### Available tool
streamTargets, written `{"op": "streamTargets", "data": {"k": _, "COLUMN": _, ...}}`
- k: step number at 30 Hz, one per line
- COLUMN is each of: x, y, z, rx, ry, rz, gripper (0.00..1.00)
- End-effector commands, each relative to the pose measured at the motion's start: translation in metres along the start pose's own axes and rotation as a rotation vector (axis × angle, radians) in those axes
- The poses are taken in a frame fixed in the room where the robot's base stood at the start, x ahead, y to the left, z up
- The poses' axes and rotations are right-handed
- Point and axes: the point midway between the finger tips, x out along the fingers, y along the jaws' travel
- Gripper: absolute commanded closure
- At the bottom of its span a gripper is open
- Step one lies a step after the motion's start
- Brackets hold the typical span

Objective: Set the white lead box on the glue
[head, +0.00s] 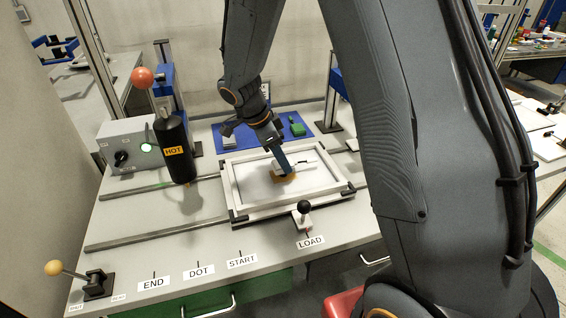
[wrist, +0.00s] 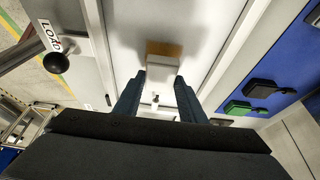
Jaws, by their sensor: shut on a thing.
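My gripper (head: 285,170) points down over the white-framed tray (head: 240,209) on the bench. In the wrist view my gripper (wrist: 164,80) is shut on the white lead box (wrist: 163,66), held at the fingertips. An amber patch, seemingly the glue (wrist: 165,48), shows just beyond the box in that view. In the head view the glue (head: 284,179) lies on the white panel under my fingers. The box and its shadow are close to the patch; I cannot tell whether they touch. The fingers mostly hide the box in the head view.
A blue mat (head: 265,128) behind the tray holds a green block (head: 298,130) and a grey piece. A black cylinder marked HOT (head: 174,150) stands left of the tray. A black-knobbed LOAD lever (head: 304,208) is at the tray's front.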

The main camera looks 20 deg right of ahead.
Motion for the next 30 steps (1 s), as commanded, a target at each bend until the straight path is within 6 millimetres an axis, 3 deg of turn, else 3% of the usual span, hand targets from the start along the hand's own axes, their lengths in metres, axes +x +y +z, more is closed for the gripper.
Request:
{"op": "streamTargets", "data": {"k": 6, "x": 0.02, "y": 0.0, "z": 0.007, "rx": 0.001, "ry": 0.0, "rz": 0.002, "gripper": 0.86}}
{"op": "streamTargets", "data": {"k": 18, "x": 0.025, "y": -0.001, "z": 0.008, "rx": 0.003, "ry": 0.0, "rz": 0.001, "gripper": 0.86}}
{"op": "streamTargets", "data": {"k": 19, "x": 0.025, "y": 0.0, "z": 0.008, "rx": 0.003, "ry": 0.0, "rz": 0.001, "gripper": 0.61}}
{"op": "streamTargets", "data": {"k": 22, "x": 0.024, "y": 0.0, "z": 0.008, "rx": 0.003, "ry": 0.0, "rz": 0.001, "gripper": 0.45}}
{"op": "streamTargets", "data": {"k": 30, "x": 0.024, "y": 0.0, "z": 0.007, "rx": 0.003, "ry": 0.0, "rz": 0.001, "gripper": 0.44}}
